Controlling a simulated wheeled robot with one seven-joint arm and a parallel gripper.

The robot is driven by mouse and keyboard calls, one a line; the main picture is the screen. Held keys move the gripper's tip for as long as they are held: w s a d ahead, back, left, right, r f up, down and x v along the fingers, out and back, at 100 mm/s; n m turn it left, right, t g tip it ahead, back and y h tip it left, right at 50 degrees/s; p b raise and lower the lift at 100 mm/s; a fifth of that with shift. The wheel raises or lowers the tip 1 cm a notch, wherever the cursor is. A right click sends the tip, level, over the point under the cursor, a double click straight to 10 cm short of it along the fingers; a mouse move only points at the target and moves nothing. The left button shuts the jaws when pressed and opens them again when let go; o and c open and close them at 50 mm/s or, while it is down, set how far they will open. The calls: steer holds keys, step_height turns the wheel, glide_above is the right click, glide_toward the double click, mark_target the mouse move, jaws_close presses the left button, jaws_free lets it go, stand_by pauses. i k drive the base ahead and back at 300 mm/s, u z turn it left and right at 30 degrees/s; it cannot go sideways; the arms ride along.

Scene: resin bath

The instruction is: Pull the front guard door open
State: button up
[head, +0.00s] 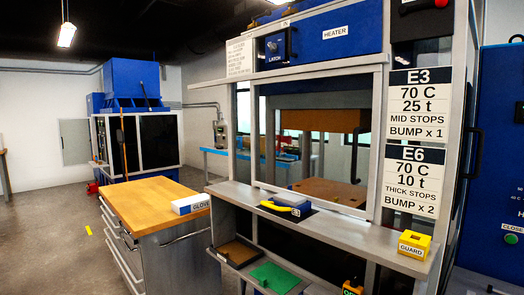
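The front guard door (377,140) is a grey metal frame around a large clear panel on the front of the press. It looks shut, standing flush above the grey ledge. A dark upright handle (354,156) shows at its right side. Through the panel I see an orange-brown block above and an orange-brown plate below. A second black upright handle (472,152) is on the right side of the machine, beside the sign boards. My gripper is not in view.
On the ledge (330,228) sit a yellow-and-blue item (288,205) and a yellow GUARD box (414,244). Below are brown and green trays (275,278). A wood-topped cabinet (150,202) stands at left, a blue cabinet (500,150) at right. Floor is clear far left.

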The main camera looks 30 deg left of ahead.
mark_target(377, 70)
steer(key=u, duration=1.05)
steer(key=k, duration=0.6)
steer(key=z, duration=0.3)
steer(key=i, duration=1.3)
steer(key=u, duration=0.5)
